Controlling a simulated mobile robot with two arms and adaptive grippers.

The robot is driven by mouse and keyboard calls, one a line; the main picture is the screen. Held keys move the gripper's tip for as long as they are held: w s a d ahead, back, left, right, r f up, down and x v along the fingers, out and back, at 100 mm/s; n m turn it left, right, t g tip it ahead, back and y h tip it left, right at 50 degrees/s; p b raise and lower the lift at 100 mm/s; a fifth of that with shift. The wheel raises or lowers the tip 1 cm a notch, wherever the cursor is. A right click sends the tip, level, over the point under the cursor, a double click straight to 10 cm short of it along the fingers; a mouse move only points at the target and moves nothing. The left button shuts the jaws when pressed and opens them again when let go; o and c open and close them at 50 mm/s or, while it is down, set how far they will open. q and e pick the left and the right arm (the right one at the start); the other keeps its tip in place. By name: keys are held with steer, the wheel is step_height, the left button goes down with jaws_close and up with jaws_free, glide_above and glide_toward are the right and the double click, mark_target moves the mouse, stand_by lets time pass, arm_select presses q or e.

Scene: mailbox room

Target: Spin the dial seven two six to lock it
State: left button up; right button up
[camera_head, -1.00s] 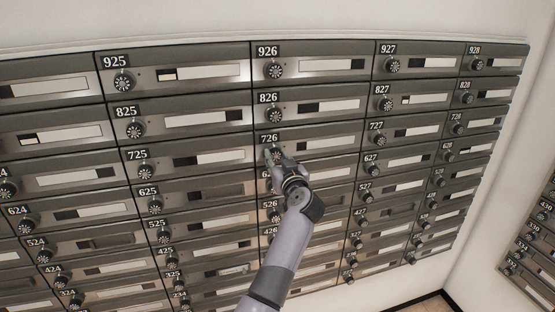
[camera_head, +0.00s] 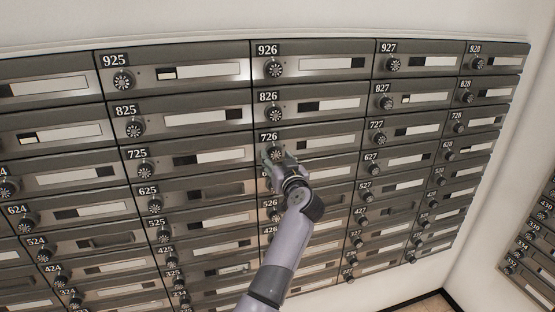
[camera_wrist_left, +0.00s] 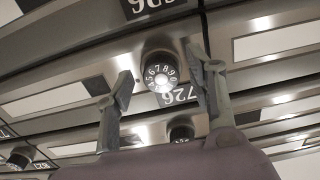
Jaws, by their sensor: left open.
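The dial of mailbox 726 (camera_head: 276,154) is a round black knob with white numerals, below the 726 label on a grey metal door. The dial also shows in the left wrist view (camera_wrist_left: 161,77), near the 726 label (camera_wrist_left: 180,95). My left gripper (camera_head: 271,163) is at this dial and partly hides the area around it. In the left wrist view my left gripper (camera_wrist_left: 160,66) is open, with one finger on each side of the dial. The right finger looks close to the dial and the left one stands apart; contact cannot be told. My right gripper is not in view.
Rows of similar mailboxes with protruding dials surround it, such as 826 (camera_head: 276,111) above and 725 (camera_head: 145,169) to the left. A white wall (camera_head: 500,170) stands at the right, with more mailboxes (camera_head: 538,235) at the far right edge.

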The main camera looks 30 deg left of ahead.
arm_select(q)
steer(key=shift+r, duration=0.1)
steer(key=shift+s, duration=0.1)
steer(key=v, duration=1.2)
